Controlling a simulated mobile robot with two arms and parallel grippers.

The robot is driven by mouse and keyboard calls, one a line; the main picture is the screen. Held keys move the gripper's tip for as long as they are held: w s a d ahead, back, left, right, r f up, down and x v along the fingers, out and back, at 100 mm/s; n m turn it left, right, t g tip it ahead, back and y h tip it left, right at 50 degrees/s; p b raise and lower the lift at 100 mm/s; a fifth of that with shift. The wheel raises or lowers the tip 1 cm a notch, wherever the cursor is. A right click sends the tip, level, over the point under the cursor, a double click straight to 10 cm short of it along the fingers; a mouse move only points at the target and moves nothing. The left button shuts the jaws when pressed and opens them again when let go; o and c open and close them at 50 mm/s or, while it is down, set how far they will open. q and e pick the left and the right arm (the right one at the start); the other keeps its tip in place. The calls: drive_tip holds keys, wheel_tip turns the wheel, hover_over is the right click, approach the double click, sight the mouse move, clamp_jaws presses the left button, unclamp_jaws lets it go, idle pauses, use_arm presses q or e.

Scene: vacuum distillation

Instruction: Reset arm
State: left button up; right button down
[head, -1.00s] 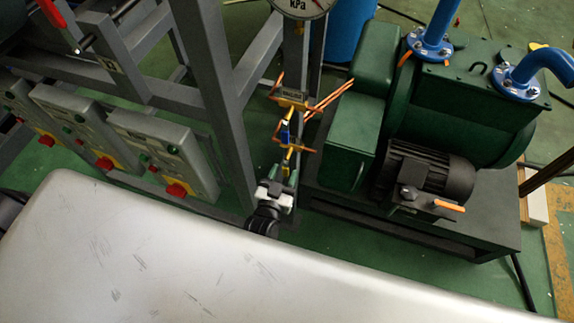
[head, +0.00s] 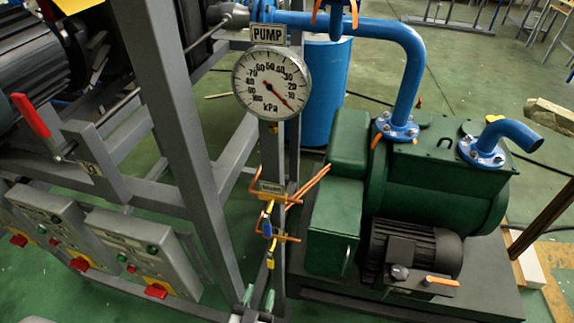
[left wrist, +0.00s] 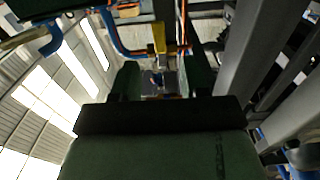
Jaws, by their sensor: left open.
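My left gripper (head: 259,298) shows at the bottom edge of the head view, with its two green fingers pointing up. In the left wrist view my left gripper (left wrist: 161,80) is open, its dark green fingers apart and nothing held between them. In the head view it is just below a lock and tag hardware (head: 268,230) in yellow, blue and orange, hung on a grey post. I cannot tell how far the fingers are from it. My right gripper is in neither view.
A round kPa gauge (head: 271,82) under a PUMP label stands above the post. A green pump (head: 430,200) with blue pipes (head: 408,75) is at right. Control boxes with red knobs (head: 130,250) and grey frame beams (head: 180,130) are at left. Green floor (head: 470,75) is open behind.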

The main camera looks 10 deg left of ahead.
use_arm(q)
drive_tip(key=s+a+f+m+g+h, duration=0.1)
drive_tip(key=s+f+g, duration=0.35)
drive_tip(key=f, duration=0.55)
drive_tip(key=s+f+m+g, duration=0.1)
drive_tip(key=s+f+g, duration=0.35)
drive_tip(key=f, duration=0.45)
drive_tip(key=s+a+f+g, duration=0.4)
drive_tip(key=s+f, duration=0.1)
drive_tip(key=s, duration=0.4)
drive_tip(key=s+a+f+g+y, duration=0.1)
drive_tip(key=s+a+f+g, duration=0.3)
drive_tip(key=s, duration=0.6)
wheel_tip(320, 180, down, 2)
drive_tip(key=shift+s+a+f+y, duration=0.2)
drive_tip(key=shift+a+y, duration=0.1)
drive_tip(key=shift+a, duration=0.15)
